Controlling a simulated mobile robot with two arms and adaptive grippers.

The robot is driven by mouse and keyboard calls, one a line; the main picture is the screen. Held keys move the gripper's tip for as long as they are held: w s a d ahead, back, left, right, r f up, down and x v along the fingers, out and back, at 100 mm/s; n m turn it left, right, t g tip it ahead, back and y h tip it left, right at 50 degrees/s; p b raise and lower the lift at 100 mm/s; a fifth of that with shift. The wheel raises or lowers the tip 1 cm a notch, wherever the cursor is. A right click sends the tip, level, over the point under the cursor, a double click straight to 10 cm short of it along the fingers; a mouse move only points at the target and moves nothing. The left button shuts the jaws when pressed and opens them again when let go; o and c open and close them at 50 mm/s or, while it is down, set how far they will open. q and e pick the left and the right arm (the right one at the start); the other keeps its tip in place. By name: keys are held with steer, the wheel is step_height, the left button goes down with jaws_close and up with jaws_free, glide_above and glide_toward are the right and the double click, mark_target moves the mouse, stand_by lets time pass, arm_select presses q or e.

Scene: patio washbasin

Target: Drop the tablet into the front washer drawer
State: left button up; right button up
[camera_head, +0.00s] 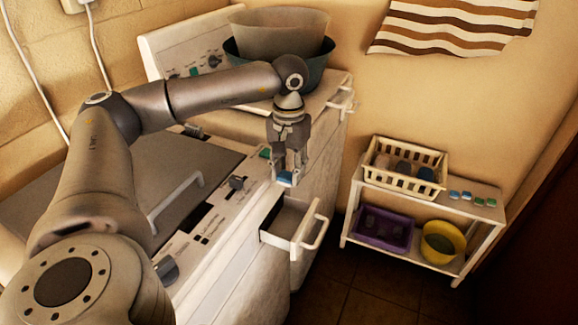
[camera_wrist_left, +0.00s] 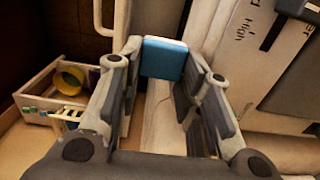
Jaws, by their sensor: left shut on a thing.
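My left gripper (camera_head: 287,170) is shut on a small blue tablet (camera_head: 285,179), which shows between its fingertips. In the left wrist view the tablet (camera_wrist_left: 163,58) is a flat blue block with a pale top edge. The front washer's drawer (camera_head: 271,238) is white and pulled open, with a loop handle (camera_head: 309,236) on its front. The gripper and tablet are above the drawer, near its back edge by the control panel. The drawer looks empty where its inside shows. My right gripper is not in view.
The front washer's panel (camera_head: 212,222) has knobs close to the gripper. A second washer behind bears a dark basin (camera_head: 245,77). A white shelf (camera_head: 468,225) at right holds a cream basket (camera_head: 400,180), a purple basket (camera_head: 384,238), a yellow bucket (camera_head: 443,243) and several small blue and green blocks (camera_head: 479,201).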

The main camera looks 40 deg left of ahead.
arm_select(q)
step_height(320, 180, down, 3)
steer(key=shift+f+b, duration=0.1)
steer(key=shift+b, duration=0.65)
steer(key=o, duration=1)
steer(key=shift+d, duration=0.1)
steer(key=shift+c, duration=0.2)
steer(key=shift+r, duration=0.2)
step_height(320, 180, up, 12)
steer(key=shift+d+f, duration=0.1)
steer(key=shift+f, duration=0.05)
